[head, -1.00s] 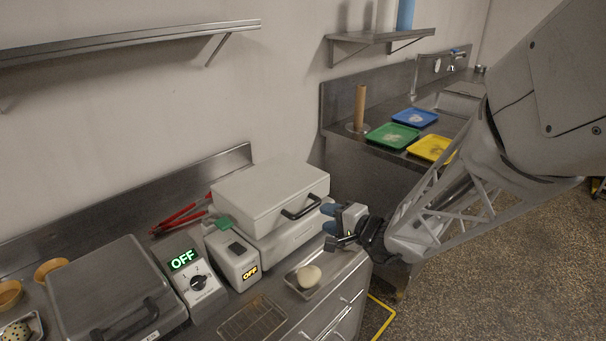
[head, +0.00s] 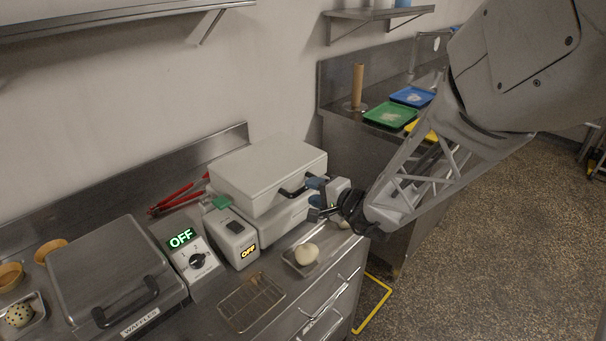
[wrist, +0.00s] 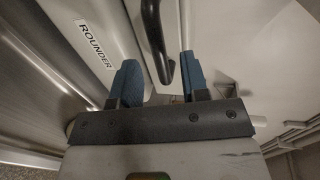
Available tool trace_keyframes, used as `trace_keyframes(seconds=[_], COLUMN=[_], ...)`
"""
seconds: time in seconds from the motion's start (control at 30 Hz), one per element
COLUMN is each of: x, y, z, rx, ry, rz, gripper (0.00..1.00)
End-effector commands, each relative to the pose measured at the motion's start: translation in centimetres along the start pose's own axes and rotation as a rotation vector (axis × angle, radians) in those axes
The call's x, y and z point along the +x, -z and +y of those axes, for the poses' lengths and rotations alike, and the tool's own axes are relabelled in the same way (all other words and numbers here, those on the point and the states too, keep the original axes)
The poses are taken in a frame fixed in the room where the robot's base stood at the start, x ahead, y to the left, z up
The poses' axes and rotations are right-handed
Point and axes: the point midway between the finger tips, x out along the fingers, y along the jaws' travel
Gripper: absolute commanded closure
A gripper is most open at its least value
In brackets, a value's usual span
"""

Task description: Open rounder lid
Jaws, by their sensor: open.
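The rounder (head: 285,219) is a white box-shaped machine on the steel counter, with a thick white lid (head: 262,172) lying shut on it. A black bar handle (head: 291,192) sits on the lid's front. My gripper (head: 315,192) is at the right end of this handle. In the wrist view the handle (wrist: 155,40) comes down between the two blue fingers (wrist: 160,80), which are spread apart with gaps on both sides. A "ROUNDER" label (wrist: 96,44) shows left of the fingers. The handle's far end is cut off by the wrist frame.
A dough ball (head: 307,253) lies on a small tray in front of the rounder. Control boxes reading OFF (head: 232,240) and a waffle iron (head: 115,270) stand to the left. Red tongs (head: 178,198) lie behind. A wire rack (head: 250,300) is at the front.

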Motion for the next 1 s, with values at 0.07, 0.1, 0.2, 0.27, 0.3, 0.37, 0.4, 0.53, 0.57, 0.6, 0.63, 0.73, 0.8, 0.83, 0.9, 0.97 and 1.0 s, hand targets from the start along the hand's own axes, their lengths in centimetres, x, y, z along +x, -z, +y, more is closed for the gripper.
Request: trace_keyframes(seconds=[0.07,0.1,0.2,0.27,0.3,0.37,0.4,0.53,0.57,0.6,0.63,0.73,0.8,0.83,0.9,0.97,1.0], x=[0.9,1.3,2.2,2.6,2.9,3.2,3.4,3.8,3.8,3.8,3.8,3.8,3.8,3.8,3.8,3.8,3.8], y=[0.0,0.0,0.0,0.0,0.0,0.0,0.0,0.0,0.0,0.0,0.0,0.0,0.0,0.0,0.0,0.0,0.0], z=[0.1,0.1,0.1,0.1,0.1,0.1,0.1,0.1,0.1,0.1,0.1,0.1,0.1,0.1,0.1,0.1,0.1], rx=[0.0,0.0,0.001,0.001,0.001,0.0,0.0,0.0,0.0,0.0,0.0,0.0,0.0,0.0,0.0,0.0,0.0], ry=[-0.001,-0.001,-0.001,-0.002,-0.002,-0.001,-0.001,-0.001,-0.001,-0.001,-0.001,-0.001,-0.001,-0.001,-0.001,-0.001,-0.001], rz=[-0.002,-0.002,-0.001,-0.001,-0.001,-0.001,0.0,0.0,0.0,0.0,0.0,0.0,0.0,0.0,0.0,0.0,0.0], gripper=[0.59,0.59,0.59,0.59,0.59,0.59,0.59,0.59,0.59,0.59,0.59,0.59,0.59,0.59,0.65,0.74,0.8])
